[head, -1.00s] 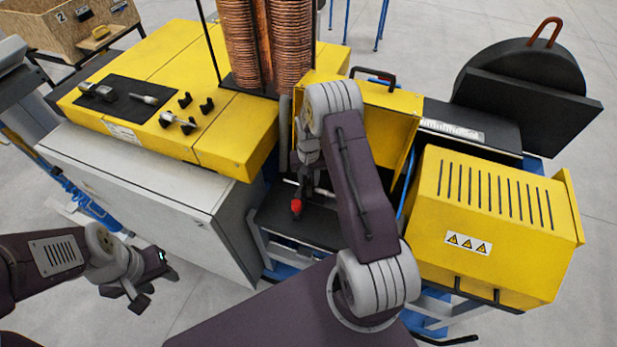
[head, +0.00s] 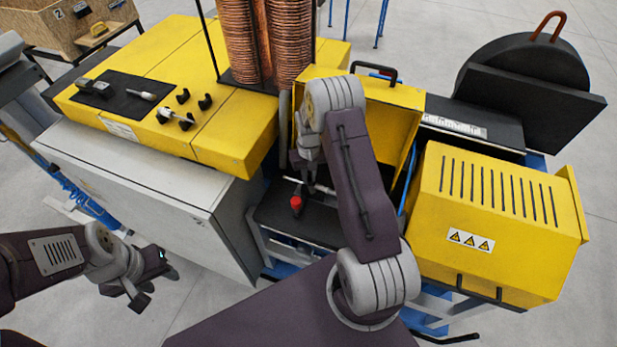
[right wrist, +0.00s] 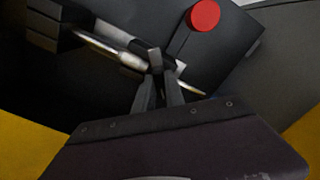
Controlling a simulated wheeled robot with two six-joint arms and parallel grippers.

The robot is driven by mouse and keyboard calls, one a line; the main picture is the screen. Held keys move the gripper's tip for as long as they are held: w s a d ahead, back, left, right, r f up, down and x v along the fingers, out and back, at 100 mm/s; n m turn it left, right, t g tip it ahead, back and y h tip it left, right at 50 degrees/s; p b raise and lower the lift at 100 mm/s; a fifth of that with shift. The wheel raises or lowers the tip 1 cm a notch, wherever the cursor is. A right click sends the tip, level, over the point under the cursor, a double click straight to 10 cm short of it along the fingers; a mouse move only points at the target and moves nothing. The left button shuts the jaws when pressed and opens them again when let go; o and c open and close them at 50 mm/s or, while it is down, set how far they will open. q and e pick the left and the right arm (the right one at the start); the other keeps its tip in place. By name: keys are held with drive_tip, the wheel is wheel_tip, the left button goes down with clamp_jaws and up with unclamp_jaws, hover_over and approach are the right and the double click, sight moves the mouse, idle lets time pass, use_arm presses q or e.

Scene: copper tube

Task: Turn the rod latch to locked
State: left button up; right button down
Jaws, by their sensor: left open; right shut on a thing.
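The rod latch is a thin pale metal rod (right wrist: 100,48) in the right wrist view, lying across a dark plate inside the yellow housing. In the head view its rod (head: 292,180) shows only in part, beside my right arm. My right gripper (right wrist: 157,62) is shut on the rod latch near the middle of its visible length. In the head view the right gripper (head: 308,184) is partly hidden by its own wrist. My left gripper (head: 154,284) is open and empty, low at the left, away from the machine. I cannot tell the latch's exact angle.
A red knob (head: 297,202) is close to the right gripper; it also shows in the right wrist view (right wrist: 203,15). The open yellow housing (head: 400,100) surrounds the right hand. A yellow vented box (head: 500,210) stands right. Floor around the left gripper is clear.

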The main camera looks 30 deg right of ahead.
sight(310, 177)
drive_tip(key=n+b, duration=0.1)
drive_tip(key=n, duration=0.3)
drive_tip(key=shift+d+n, duration=0.1)
drive_tip(key=shift+n, duration=0.2)
drive_tip(key=shift+w+d+n+b, duration=0.1)
drive_tip(key=shift+n+b, duration=0.65)
drive_tip(key=shift+n, duration=1.85)
drive_tip(key=shift+r, duration=0.1)
drive_tip(key=c, duration=1.4)
unclamp_jaws()
wheel_tip(310, 177, up, 8)
drive_tip(key=shift+r+b, duration=0.1)
drive_tip(key=shift+b, duration=1.1)
drive_tip(key=shift+r, duration=0.4)
